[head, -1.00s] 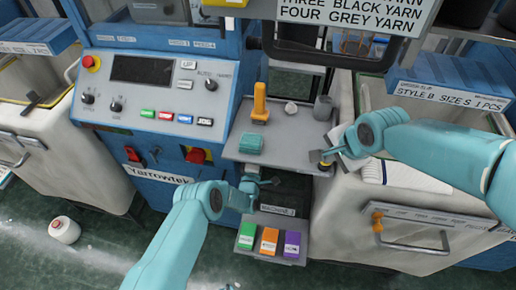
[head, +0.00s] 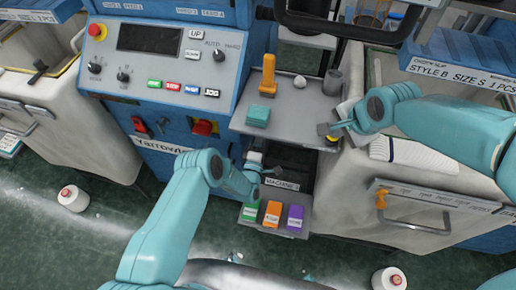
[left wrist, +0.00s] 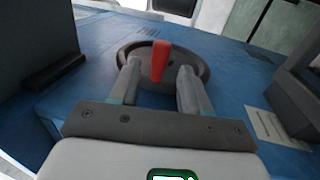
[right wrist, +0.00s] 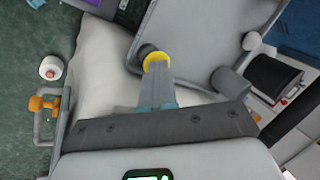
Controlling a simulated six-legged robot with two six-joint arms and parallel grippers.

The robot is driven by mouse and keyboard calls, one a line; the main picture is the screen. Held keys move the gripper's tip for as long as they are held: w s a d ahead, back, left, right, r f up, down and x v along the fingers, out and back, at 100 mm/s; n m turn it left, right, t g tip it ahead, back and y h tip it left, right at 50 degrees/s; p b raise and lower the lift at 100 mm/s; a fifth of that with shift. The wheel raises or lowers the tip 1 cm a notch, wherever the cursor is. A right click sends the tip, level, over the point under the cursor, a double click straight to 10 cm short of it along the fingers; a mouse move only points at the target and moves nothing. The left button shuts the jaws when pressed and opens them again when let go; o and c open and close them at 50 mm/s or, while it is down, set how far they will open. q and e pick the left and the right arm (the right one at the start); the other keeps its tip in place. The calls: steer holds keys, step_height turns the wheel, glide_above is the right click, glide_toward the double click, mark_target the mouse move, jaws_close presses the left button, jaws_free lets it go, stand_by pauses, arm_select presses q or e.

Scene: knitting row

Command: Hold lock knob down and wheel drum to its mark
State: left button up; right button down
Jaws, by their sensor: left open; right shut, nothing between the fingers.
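The lock knob, dark with a yellow ring (right wrist: 154,61), is at the tray's right edge; it shows small in the head view (head: 324,130). My right gripper (head: 340,127) is shut and empty, its fingertips (right wrist: 157,72) at the ring, seemingly on the knob. I cannot tell whether the knob is pressed down. In the left wrist view, a dark round wheel (left wrist: 193,57) with an upright red handle (left wrist: 160,60) sits on a blue surface. My left gripper (left wrist: 158,80) is open, one finger on each side of the handle. I cannot make out a mark.
The grey tray (head: 300,125) holds an orange-handled tool (head: 268,75), a teal block (head: 257,116) and a grey cup (head: 332,82). Green, orange and purple tabs (head: 272,214) are below. A drawer handle (head: 415,225) is at right. White spools (head: 73,198) lie on the floor.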

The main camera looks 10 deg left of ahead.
steer(key=shift+s+f, duration=0.1)
steer(key=shift+f, duration=0.1)
arm_select(q)
steer(key=s+f, duration=0.1)
steer(key=s, duration=0.5)
steer(key=shift+s+f, duration=0.15)
step_height(320, 180, up, 10)
stand_by(0.3)
arm_select(e)
steer(key=shift+r+p, duration=2)
steer(key=shift+r, duration=1.15)
arm_select(q)
step_height(320, 180, up, 4)
